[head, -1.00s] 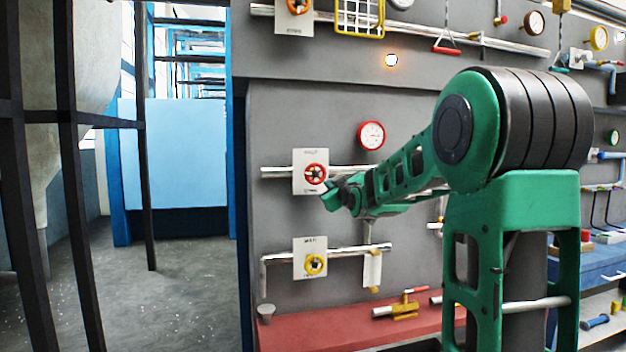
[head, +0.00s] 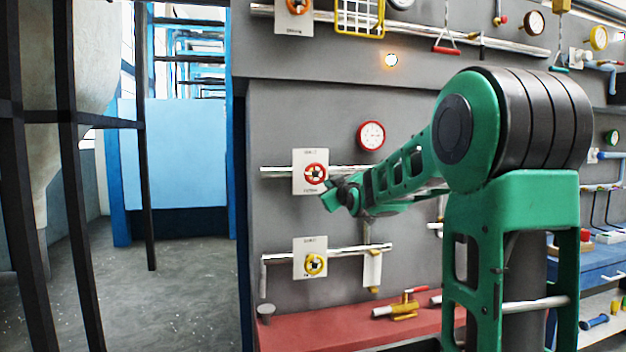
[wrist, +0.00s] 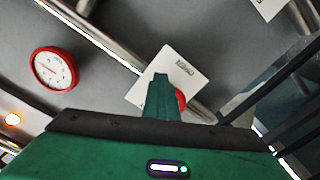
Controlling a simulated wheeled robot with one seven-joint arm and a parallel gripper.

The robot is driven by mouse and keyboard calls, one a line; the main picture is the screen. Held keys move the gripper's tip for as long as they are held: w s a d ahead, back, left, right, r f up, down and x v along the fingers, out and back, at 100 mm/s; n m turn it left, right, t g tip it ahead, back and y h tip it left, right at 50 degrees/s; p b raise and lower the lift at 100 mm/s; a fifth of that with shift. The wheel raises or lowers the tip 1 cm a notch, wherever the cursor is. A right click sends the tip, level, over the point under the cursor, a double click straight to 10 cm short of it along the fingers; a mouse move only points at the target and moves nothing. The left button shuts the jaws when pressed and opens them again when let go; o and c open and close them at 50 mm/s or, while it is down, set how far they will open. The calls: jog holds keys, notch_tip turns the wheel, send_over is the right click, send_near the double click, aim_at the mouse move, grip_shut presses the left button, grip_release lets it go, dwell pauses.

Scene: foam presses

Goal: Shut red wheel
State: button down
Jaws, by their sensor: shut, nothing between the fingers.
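The red wheel (head: 316,174) sits on a white plate (head: 309,188) on the grey wall panel, over a horizontal metal pipe. In the wrist view the plate (wrist: 188,72) is tilted, and only an edge of the red wheel (wrist: 181,102) shows beside my finger; the rest is hidden. My gripper (head: 328,200) is shut and empty, just below and right of the wheel in the head view. In the wrist view my gripper (wrist: 161,78) overlaps the plate. I cannot tell whether it touches the wheel.
A yellow wheel (head: 315,264) on its own white plate is below. A red-rimmed gauge (head: 371,135) is up and right of the red wheel. A red shelf (head: 340,326) with a yellow-bodied valve (head: 404,306) juts out at the bottom. Open floor lies left.

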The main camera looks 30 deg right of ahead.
jog(key=shift+w+a+f, duration=0.1)
jog(key=shift+a, duration=0.25)
jog(key=shift+w+a+f, duration=0.1)
jog(key=shift+a+f, duration=0.15)
jog(key=shift+w+a+f, duration=0.1)
jog(key=shift+a+f, duration=0.15)
jog(key=shift+a, duration=0.05)
jog(key=shift+a+f, duration=0.1)
jog(key=shift+a, duration=0.2)
jog(key=shift+w+a+f, duration=0.1)
jog(key=shift+w+a, duration=0.15)
jog(key=shift+a, duration=0.35)
dwell(0.4)
jog(key=shift+f, duration=0.15)
jog(key=v, duration=0.6)
jog(key=shift+f, duration=0.3)
